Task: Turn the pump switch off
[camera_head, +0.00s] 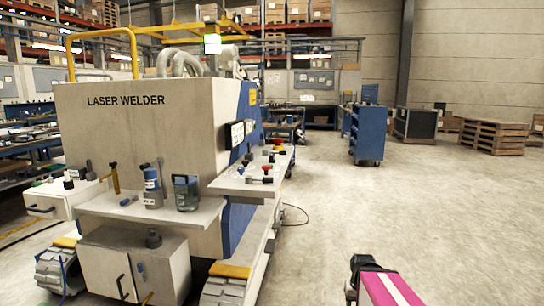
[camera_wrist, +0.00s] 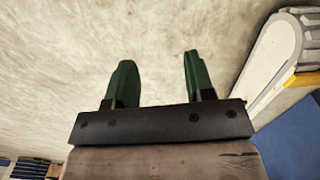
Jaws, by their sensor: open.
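The laser welder (camera_head: 140,130) stands on the left in the head view. Its right-hand shelf (camera_head: 228,184) carries several small levers and knobs, some red-topped (camera_head: 267,169) and some dark. I cannot tell which control is the pump switch, or its position. My gripper (camera_wrist: 158,62) shows in the wrist view with its two green fingers apart and nothing between them, over bare floor. In the head view only a pink and black part of my arm shows at the bottom right, away from the welder's controls.
A front shelf (camera_head: 110,206) on the welder holds a bottle (camera_head: 152,186) and a glass jar (camera_head: 186,192). Treaded feet (camera_head: 222,291) jut out below; one shows at the wrist view's right (camera_wrist: 275,55). A blue cabinet (camera_head: 368,134) and pallets (camera_head: 494,137) stand behind. Floor at right is clear.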

